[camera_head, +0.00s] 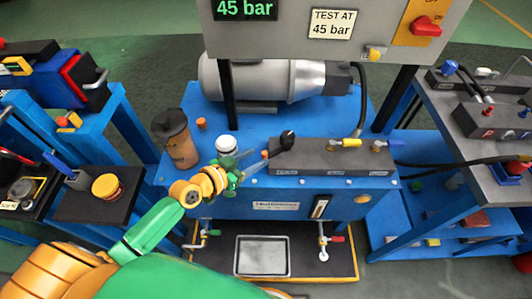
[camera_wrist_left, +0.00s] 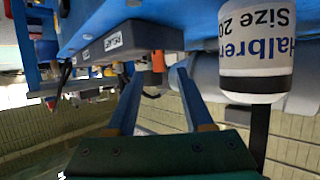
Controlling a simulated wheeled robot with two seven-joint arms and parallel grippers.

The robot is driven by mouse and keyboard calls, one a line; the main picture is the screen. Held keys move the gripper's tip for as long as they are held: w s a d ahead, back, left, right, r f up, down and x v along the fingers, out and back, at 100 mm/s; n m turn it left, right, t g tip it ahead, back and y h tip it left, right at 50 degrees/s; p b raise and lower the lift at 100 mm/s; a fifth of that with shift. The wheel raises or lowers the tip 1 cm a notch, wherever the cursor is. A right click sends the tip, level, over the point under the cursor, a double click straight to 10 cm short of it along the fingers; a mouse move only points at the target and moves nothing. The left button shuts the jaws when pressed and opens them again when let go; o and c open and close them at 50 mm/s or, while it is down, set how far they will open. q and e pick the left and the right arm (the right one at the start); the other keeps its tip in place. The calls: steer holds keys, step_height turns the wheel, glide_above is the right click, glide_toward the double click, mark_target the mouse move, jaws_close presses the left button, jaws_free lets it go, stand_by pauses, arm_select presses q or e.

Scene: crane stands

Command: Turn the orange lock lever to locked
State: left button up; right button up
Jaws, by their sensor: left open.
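My left gripper (camera_head: 254,160) reaches in from the left over the blue bench, close to the left end of a grey valve block (camera_head: 330,158). In the left wrist view its two blue fingers stand apart with nothing gripped. An orange upright piece (camera_wrist_left: 158,62) shows between and beyond the fingers, beside the grey block (camera_wrist_left: 112,42); it looks like the lock lever, but I cannot tell its position. In the head view the lever is not clear, and my gripper covers part of that area. My right gripper is not in view.
A white container (camera_head: 226,144) stands close behind my left gripper; a lettered white container (camera_wrist_left: 256,55) shows in the wrist view. A grey motor (camera_head: 275,78) and panel posts stand behind.

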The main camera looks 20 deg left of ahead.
mark_target(264, 153)
arm_select(q)
steer(key=x, duration=0.5)
steer(key=shift+s+b, duration=0.1)
steer(key=shift+b, duration=0.25)
steer(key=shift+s, duration=0.1)
jaws_close()
steer(key=shift+r, duration=0.25)
stand_by(0.6)
